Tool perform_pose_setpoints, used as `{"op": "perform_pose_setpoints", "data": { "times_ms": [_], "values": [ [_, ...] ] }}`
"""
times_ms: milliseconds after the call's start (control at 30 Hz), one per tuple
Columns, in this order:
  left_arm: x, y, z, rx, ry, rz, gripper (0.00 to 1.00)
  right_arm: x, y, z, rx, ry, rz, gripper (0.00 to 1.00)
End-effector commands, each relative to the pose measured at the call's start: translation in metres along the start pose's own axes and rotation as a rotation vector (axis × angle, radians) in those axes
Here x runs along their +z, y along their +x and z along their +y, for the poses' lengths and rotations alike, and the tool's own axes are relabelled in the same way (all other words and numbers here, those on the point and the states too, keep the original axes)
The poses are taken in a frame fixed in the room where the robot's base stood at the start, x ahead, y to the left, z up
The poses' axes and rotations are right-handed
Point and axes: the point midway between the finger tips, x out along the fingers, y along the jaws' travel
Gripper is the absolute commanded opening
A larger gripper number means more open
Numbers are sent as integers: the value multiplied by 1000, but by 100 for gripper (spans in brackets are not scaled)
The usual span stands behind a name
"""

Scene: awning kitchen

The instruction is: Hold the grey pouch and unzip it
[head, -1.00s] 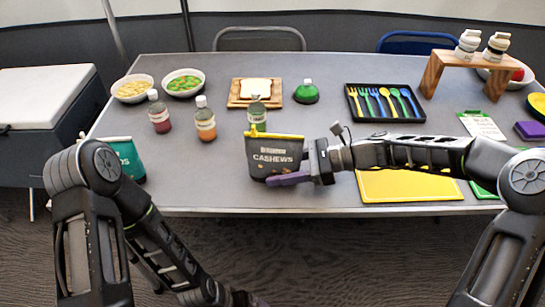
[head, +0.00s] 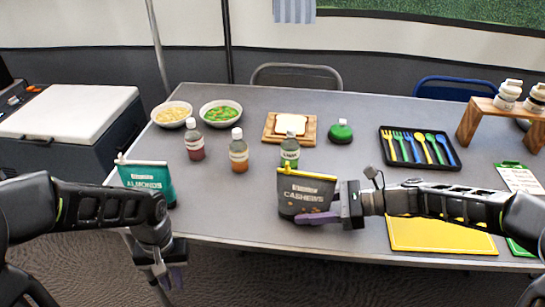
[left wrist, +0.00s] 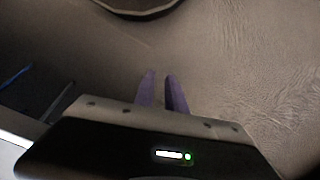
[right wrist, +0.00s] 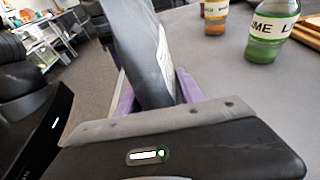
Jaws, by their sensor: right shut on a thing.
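The grey pouch (head: 306,193), labelled CASHEWS, stands upright near the front edge of the table. A yellow strip (head: 308,174) runs along its top, with a small tab near its left end. My right gripper (head: 318,217) is shut on the pouch's lower right part; the right wrist view shows the pouch (right wrist: 150,55) between its purple fingers (right wrist: 153,92). My left gripper (head: 168,280) is empty, low in front of the table and left of the pouch. In the left wrist view its fingers (left wrist: 162,90) point at the floor with a narrow gap between them.
A teal ALMONDS pouch (head: 150,180) stands at the table's front left corner. Bottles (head: 194,140), (head: 239,152) and (head: 290,150) stand behind the grey pouch. A yellow board (head: 440,234) lies below my right arm. The tabletop between the two pouches is clear.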

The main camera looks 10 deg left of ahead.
Motion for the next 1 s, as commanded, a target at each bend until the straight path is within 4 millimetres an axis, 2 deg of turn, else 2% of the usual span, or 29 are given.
{"op": "perform_pose_setpoints", "data": {
  "times_ms": [33, 167, 200, 267, 300, 367, 400, 500, 633, 700, 800, 1000],
  "values": [
    [-16, -26, -16, -7, 31, 44, 11, 0, 0, 0, 1, 0, 0, 12],
    [-34, -87, -59, -24, 131, 112, 0, 0, 0, 0, 0, 0, 0, 12],
    [-48, -105, -38, 19, 154, 138, 0, 0, 0, 0, 0, 0, 0, 12],
    [-62, -135, -16, 77, 185, 181, 0, 0, 0, 0, 0, 0, 0, 12],
    [-70, -156, -1, 119, 211, 210, 0, 0, 0, 0, 0, 0, 0, 12],
    [-79, -190, 22, 183, 254, 257, 0, 0, 0, 0, 0, 0, 0, 12],
    [-83, -213, 38, 227, 286, 288, 0, 0, 0, 0, 0, 0, 0, 12],
    [-85, -271, 76, 335, 378, 366, 0, 0, 0, 0, -1, 0, 0, 12],
    [-77, -332, 113, 447, 488, 447, 0, 0, 0, 0, 0, 0, 0, 12],
    [-72, -340, 135, 493, 499, 439, 0, 0, 0, 0, 0, 0, 0, 12],
    [-68, -348, 152, 533, 500, 434, 0, 0, 0, 0, 0, 0, 0, 12],
    [-67, -350, 156, 544, 498, 432, 0, 0, 0, 0, 0, 0, 0, 12]
  ]
}}
